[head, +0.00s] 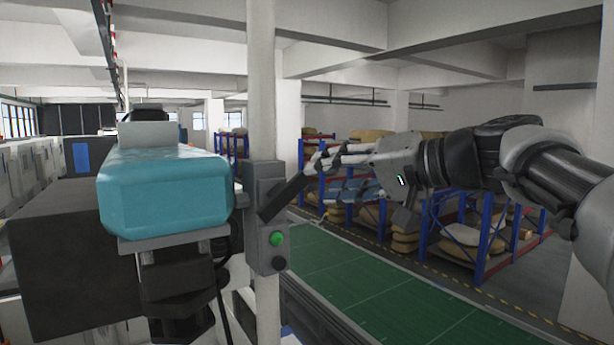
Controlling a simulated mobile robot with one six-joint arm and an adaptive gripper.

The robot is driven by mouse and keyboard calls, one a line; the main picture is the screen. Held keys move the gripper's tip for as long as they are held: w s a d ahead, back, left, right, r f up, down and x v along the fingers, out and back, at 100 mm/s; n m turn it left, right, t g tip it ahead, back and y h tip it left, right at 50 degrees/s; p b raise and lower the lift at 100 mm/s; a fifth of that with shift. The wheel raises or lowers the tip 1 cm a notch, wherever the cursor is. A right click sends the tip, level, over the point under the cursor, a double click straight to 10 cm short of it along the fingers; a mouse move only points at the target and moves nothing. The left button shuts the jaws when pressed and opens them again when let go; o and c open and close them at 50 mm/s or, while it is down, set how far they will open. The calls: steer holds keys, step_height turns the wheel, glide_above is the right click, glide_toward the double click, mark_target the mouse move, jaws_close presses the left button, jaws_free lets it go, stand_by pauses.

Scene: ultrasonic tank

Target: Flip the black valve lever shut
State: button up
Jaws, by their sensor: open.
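The black valve lever (284,198) sticks out from a dark grey box on a pale vertical post. It slants up and to the right, with its free end near my fingertips. My gripper (318,164) comes in from the right, with its fingers pointing left. It is open and holds nothing. The fingertips appear just above and right of the lever's free end. I cannot tell from this one view whether they touch it or are at a different depth.
The grey box (268,262) below the lever carries a green button (277,239). A teal housing (165,190) stands close on the left.

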mark_target(303, 181)
steer(key=p+x, duration=0.1)
steer(key=x, duration=0.6)
steer(key=shift+a, duration=0.1)
steer(key=shift+c, duration=0.4)
jaws_close()
